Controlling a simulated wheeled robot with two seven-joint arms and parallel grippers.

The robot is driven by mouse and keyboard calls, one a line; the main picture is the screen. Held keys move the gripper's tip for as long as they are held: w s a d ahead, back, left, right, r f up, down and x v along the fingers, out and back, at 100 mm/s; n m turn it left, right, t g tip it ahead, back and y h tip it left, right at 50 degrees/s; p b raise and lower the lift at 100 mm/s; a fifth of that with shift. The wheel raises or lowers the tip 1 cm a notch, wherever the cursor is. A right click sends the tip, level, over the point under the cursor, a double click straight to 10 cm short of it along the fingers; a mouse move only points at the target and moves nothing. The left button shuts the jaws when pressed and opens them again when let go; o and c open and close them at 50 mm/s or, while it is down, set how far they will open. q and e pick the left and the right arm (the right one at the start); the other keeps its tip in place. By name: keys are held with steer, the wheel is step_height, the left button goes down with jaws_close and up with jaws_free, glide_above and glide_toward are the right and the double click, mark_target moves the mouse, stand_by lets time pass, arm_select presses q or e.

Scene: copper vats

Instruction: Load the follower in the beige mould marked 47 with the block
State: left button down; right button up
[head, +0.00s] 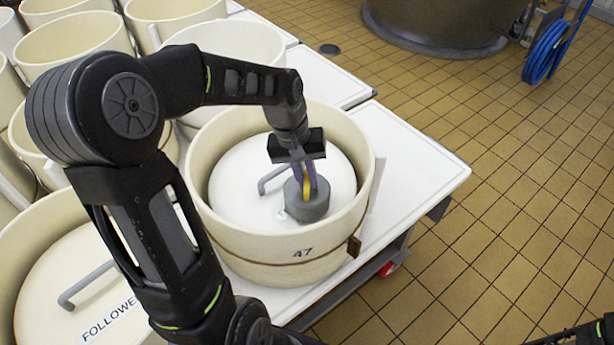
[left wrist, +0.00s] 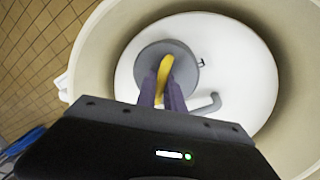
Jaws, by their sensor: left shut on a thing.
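The beige mould marked 47 (head: 301,254) stands on a white table near its right edge. Inside it lies a white round follower (head: 240,180) with a grey bar handle (head: 275,178). The grey cylindrical block (head: 306,205) with a yellow handle is inside the mould, over the right front part of the follower. My left gripper (head: 307,186) reaches down into the mould and is shut on the block's yellow handle. In the left wrist view the block (left wrist: 184,58) covers part of the follower (left wrist: 235,60). I cannot tell whether the block touches the follower. Only a bit of my right arm shows at the lower right corner.
A second beige mould (head: 20,240) with a follower labelled "FOLLOWER" stands at the lower left. Several empty beige moulds (head: 75,40) crowd the back left. The white table top (head: 425,180) is bare to the right. A large vat (head: 435,25) and blue hose (head: 545,50) stand behind.

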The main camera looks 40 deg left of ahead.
arm_select(q)
steer(key=shift+w+f+b, duration=0.1)
steer(key=shift+f+b, duration=0.45)
steer(key=shift+f, duration=0.15)
stand_by(0.7)
steer(key=c, duration=1.4)
jaws_free()
steer(key=shift+c, duration=0.2)
steer(key=shift+o, duration=0.4)
steer(key=shift+f, duration=0.15)
steer(key=shift+r+p, duration=2.85)
steer(key=shift+r, duration=0.75)
